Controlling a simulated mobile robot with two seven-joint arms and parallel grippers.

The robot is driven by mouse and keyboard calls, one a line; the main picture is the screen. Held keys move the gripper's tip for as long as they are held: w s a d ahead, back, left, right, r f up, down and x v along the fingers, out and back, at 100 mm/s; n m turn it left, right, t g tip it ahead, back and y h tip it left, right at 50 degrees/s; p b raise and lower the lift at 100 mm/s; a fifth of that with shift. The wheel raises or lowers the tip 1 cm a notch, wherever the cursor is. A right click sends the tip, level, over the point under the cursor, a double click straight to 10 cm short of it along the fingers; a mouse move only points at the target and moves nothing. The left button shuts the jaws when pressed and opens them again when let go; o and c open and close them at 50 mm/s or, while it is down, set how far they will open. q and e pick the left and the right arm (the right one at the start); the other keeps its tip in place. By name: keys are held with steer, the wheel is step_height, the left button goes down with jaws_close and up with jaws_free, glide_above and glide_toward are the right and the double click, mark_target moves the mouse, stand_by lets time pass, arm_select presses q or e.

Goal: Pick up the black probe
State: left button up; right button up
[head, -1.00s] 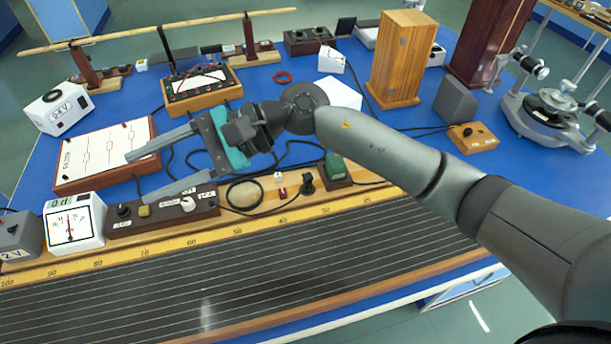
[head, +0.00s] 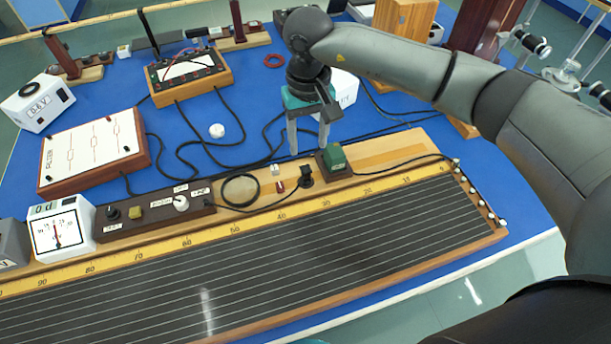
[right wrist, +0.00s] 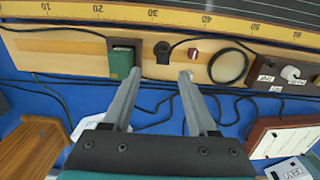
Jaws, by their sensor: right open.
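The black probe (head: 306,176) is a small dark piece standing on the wooden board, just left of a green block (head: 334,157) on a dark base. A black cable runs from it to the left. In the right wrist view the probe (right wrist: 162,52) lies ahead of and between the fingertips. My right gripper (head: 308,146) points down just behind the probe, with its fingers spread. It also shows open and empty in the right wrist view (right wrist: 160,74). The fingers look apart from the probe; the exact height gap cannot be told. My left gripper is out of view.
The long stringed board (head: 250,255) with a yellow scale fills the front. A black cable ring (head: 240,174), a small red block (head: 280,186) and a dark control strip (head: 150,214) lie to the left. Loose cables cross the blue table (head: 190,125) behind.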

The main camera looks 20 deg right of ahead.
mark_target(306, 169)
steer(key=f, duration=0.9)
steer(key=shift+a+f, duration=0.25)
jaws_close()
stand_by(0.4)
